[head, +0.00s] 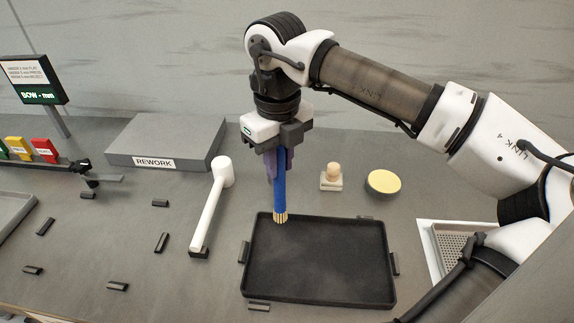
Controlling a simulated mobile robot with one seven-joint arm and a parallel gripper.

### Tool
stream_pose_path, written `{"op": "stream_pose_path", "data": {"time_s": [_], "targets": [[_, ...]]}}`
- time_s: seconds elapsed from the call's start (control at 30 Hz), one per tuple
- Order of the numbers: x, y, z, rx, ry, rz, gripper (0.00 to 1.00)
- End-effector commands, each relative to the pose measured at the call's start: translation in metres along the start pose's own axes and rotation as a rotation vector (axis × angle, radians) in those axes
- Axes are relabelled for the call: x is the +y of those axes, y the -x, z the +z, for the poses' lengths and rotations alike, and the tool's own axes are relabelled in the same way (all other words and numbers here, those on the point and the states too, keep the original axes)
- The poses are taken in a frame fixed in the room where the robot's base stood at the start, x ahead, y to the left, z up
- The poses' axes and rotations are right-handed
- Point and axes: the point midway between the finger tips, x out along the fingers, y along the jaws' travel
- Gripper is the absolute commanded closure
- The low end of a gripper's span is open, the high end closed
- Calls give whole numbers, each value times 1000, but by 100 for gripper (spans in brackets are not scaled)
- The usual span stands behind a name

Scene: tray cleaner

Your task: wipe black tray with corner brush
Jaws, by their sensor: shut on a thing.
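The black tray (320,284) lies on the table at the front centre of the head view. Its floor is dark, with a faint greyish patch near the middle. My gripper (276,168) is above the tray's back left corner, pointing down. It is shut on the corner brush (281,190), which has a blue handle and pale yellow bristles. The brush is upright, with its bristles at the tray's back left corner. I cannot tell whether the bristles touch the tray. The upper end of the handle is hidden by the gripper fingers.
A white mallet-like tool (209,208) lies left of the tray. Behind the tray are a small block with a wooden knob (332,175) and a round yellow pad (383,182). A grey REWORK block (168,138) stands back left. A perforated white-rimmed tray (428,250) is right.

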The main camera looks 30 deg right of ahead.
Motion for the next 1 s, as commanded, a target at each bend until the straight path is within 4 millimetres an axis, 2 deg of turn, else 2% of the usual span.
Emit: {"op": "stream_pose_path", "data": {"time_s": [0.1, 0.23, 1.0], "targets": [[4, 14, 5, 0, 5, 0, 100], [6, 20, 8, 0, 6, 0, 100], [6, 20, 8, 0, 7, 0, 100]]}}
